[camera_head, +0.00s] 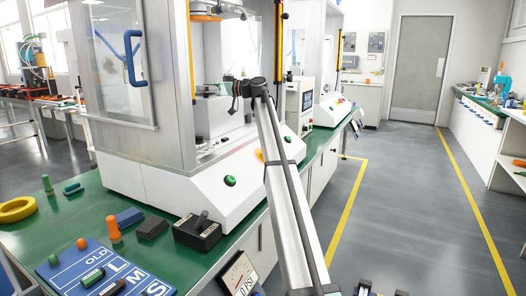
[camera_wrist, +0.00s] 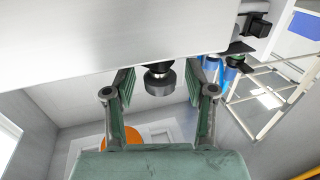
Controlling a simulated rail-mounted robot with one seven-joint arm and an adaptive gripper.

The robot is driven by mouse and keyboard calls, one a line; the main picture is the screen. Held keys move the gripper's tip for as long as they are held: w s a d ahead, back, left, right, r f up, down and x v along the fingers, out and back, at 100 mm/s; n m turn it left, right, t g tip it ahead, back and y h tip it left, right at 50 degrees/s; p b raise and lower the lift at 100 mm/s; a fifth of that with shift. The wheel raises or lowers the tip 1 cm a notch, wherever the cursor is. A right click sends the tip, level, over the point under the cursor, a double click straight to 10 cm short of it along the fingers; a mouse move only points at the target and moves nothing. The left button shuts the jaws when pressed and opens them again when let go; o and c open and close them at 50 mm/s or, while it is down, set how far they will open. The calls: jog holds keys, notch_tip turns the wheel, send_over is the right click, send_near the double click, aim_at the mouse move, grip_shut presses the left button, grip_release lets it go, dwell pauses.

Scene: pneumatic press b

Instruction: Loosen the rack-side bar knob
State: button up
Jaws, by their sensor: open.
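In the wrist view a short dark round knob (camera_wrist: 159,79) sticks out below the edge of a pale grey bar or panel (camera_wrist: 150,35). My gripper (camera_wrist: 160,86) is open, with one green-padded finger on each side of the knob. Gaps show between both fingers and the knob, so I see no contact. The knob's upper end is partly hidden by the panel. In the head view my arm reaches up to the front of the press (camera_head: 215,170); the fingers and the knob cannot be made out there.
An orange round part (camera_wrist: 122,134) lies beyond my gripper. Blue cylinders (camera_wrist: 231,70) and a metal frame (camera_wrist: 275,90) are at right. The green bench (camera_head: 75,205) holds a black switch box (camera_head: 197,233), a blue board (camera_head: 75,270) and a yellow ring (camera_head: 17,209). The aisle floor is clear.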

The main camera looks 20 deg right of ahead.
jog(key=shift+s+a+f+m+t+h+b, duration=0.1)
jog(key=shift+s+f+m+t+h+b, duration=0.15)
jog(key=shift+f+m+t+b, duration=0.2)
jog(key=shift+r+m+t+h, duration=0.3)
jog(key=shift+m+t+h, duration=0.15)
jog(key=shift+t+h, duration=0.15)
jog(key=shift+r+m+t+h+p, duration=0.3)
jog(key=shift+m+t+h+p, duration=0.7)
jog(key=shift+t+h, duration=0.15)
jog(key=shift+r+m+t+h+p, duration=0.15)
jog(key=shift+m+t+h+p, duration=0.6)
jog(key=shift+h+p, duration=0.4)
jog(key=m+h+p, duration=0.1)
jog(key=p, duration=0.2)
jog(key=shift+w+t+p, duration=0.15)
jog(key=shift+t+p, duration=0.2)
jog(key=shift+m+t+h+p, duration=0.3)
jog(key=shift+m+h+p, duration=0.35)
jog(key=shift+p, duration=0.45)
jog(key=h+p, duration=0.1)
jog(key=p, duration=0.2)
jog(key=shift+m, duration=0.3)
jog(key=m+t+h+p, duration=0.1)
jog(key=h+p, duration=0.3)
jog(key=p, duration=1)
jog(key=shift+m, duration=0.7)
